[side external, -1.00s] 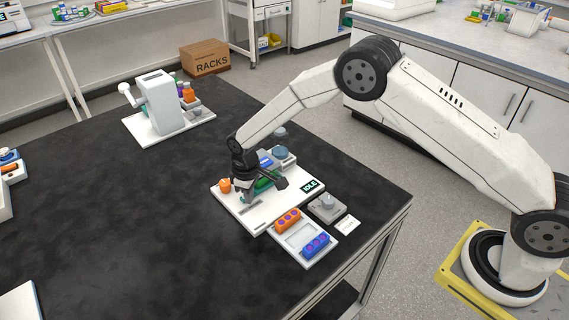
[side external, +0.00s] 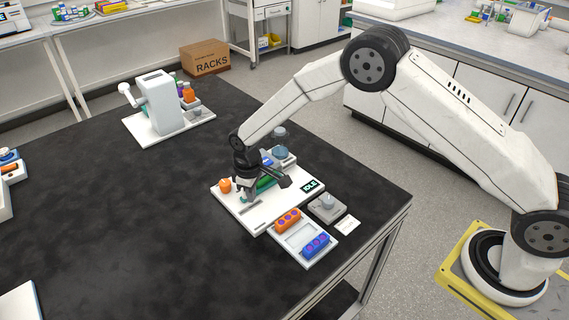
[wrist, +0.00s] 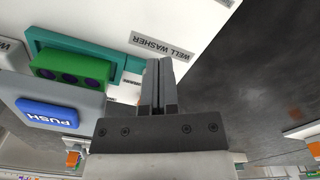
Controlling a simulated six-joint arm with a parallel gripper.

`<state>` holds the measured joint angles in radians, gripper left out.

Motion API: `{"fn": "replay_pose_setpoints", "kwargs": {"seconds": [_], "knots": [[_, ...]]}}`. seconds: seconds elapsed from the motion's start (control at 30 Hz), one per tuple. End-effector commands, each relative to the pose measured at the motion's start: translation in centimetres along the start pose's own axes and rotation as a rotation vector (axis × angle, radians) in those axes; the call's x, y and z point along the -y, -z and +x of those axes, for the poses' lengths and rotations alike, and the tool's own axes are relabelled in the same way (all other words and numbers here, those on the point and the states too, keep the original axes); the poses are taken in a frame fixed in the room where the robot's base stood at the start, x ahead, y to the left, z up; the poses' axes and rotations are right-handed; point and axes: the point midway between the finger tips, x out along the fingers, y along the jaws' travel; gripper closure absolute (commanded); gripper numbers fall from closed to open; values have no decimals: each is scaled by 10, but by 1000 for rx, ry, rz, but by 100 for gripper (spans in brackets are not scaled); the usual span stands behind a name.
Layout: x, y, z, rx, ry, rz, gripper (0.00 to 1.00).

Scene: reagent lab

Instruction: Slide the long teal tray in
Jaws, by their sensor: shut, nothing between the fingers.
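The long teal tray (wrist: 110,48) lies on the white base of the well washer (wrist: 200,20), carrying a green block with dark wells (wrist: 70,68). Part of the tray is behind the grey housing with the blue PUSH button (wrist: 48,113). My gripper (wrist: 160,62) is shut and empty, its fingertips beside the tray's right end in the wrist view; I cannot tell whether they touch it. In the side view my gripper (side external: 246,198) is low over the white base, and my wrist hides part of the tray and the green block (side external: 266,181).
An IDLE display (side external: 309,186) is on the washer's right corner. An orange knob (side external: 225,185) is at its left. In front, a white rack holds an orange block (side external: 288,220) and a blue block (side external: 315,244). The black table (side external: 130,220) is clear to the left.

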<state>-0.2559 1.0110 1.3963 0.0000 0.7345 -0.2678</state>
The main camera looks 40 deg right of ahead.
Motion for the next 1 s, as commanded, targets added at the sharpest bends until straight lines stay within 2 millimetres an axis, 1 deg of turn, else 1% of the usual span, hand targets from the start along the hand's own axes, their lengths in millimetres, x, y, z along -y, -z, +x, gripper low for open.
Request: {"fn": "replay_pose_setpoints", "kwargs": {"seconds": [0.7, 1.0], "knots": [[0, 0, -41, -1, 0, 0, 100], [0, 0, -55, -1, 0, 0, 100]]}}
